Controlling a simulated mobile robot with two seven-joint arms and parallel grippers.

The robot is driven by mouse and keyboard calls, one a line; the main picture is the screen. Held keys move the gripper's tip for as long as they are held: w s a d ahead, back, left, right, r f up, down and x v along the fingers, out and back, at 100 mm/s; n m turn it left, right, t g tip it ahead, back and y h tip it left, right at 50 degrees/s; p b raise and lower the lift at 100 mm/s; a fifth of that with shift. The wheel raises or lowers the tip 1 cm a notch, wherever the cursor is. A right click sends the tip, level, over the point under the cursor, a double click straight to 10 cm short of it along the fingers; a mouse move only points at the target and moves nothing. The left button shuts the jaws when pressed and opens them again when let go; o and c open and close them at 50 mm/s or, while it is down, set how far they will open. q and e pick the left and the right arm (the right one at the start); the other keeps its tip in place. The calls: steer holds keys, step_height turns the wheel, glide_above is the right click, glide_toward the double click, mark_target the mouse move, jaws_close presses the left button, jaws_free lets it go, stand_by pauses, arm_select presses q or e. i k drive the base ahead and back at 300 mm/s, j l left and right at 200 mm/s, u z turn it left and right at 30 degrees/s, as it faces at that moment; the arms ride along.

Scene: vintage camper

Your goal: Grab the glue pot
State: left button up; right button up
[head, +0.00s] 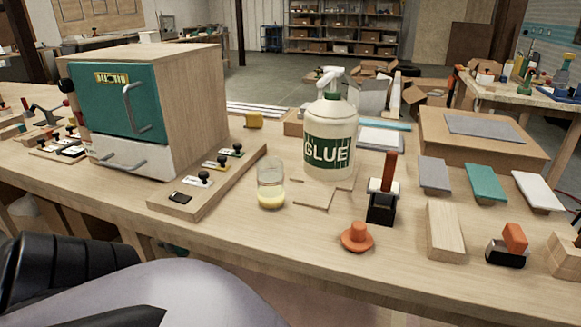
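A large white bottle labelled "GLUE" (328,118) with a green label band and a white pump top stands upright on the workbench (300,255), right of the middle. It rests on a thin wooden piece (313,199). A small glass jar (270,183) with pale yellow contents stands just in front and to the left of the bottle. I cannot tell for certain which of the two is the glue pot. Neither of my grippers shows in the head view. Parts of my own body fill the lower left corner.
A wooden cabinet with a teal door (120,100) stands left, with a board of small knobbed pieces (205,182) beside it. A black block with an orange handle (383,200) and an orange knob (356,237) stand right of the jar. The front bench strip is partly clear.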

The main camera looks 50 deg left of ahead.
mark_target(270, 176)
steer(key=i+l+u, duration=0.1)
steer(key=u, duration=0.25)
steer(key=l+u, duration=0.4)
steer(key=j, duration=0.1)
